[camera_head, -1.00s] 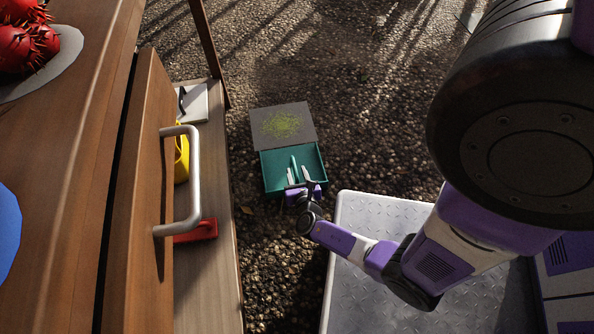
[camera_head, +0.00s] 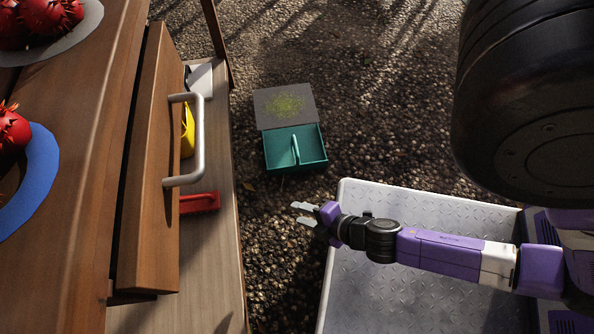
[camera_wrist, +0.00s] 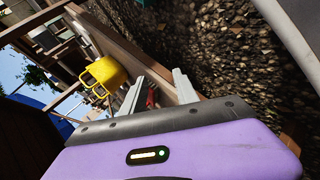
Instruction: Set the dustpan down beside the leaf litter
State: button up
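The teal dustpan (camera_head: 315,152), a shallow open tray with an upright handle, lies flat on the gravel. Its far edge meets the near edge of a grey mat (camera_head: 305,95). Yellow-green leaf litter (camera_head: 285,105) is spread over the mat's middle. The dustpan holds no visible litter. My gripper (camera_head: 297,213) is open and empty, nearer than the dustpan and apart from it. In the wrist view its two fingers (camera_wrist: 160,88) are spread, pointing toward the truck's shelf; the dustpan is not seen there.
The truck's wooden shelf (camera_head: 210,260) on the left holds a red tool (camera_head: 200,203) and a yellow container (camera_head: 187,132), also seen in the wrist view (camera_wrist: 104,72). A door with a metal handle (camera_head: 198,140) stands out above it. Open gravel lies right of the dustpan.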

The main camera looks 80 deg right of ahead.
jog(key=a+r+m+t+y, duration=0.1)
jog(key=a+r+m, duration=0.1)
jog(key=r, duration=0.7)
jog(key=a+r+m+t+y, duration=0.1)
jog(key=a+r+m+t, duration=0.1)
jog(key=r, duration=0.6)
jog(key=a+r+m+t+y, duration=0.1)
jog(key=a+r+m+t, duration=0.1)
jog(key=r+m, duration=0.4)
notch_tip(320, 180, up, 4)
jog(key=shift+a+f+y, duration=0.15)
jog(key=shift+a+y, duration=0.15)
jog(key=shift+a, duration=0.6)
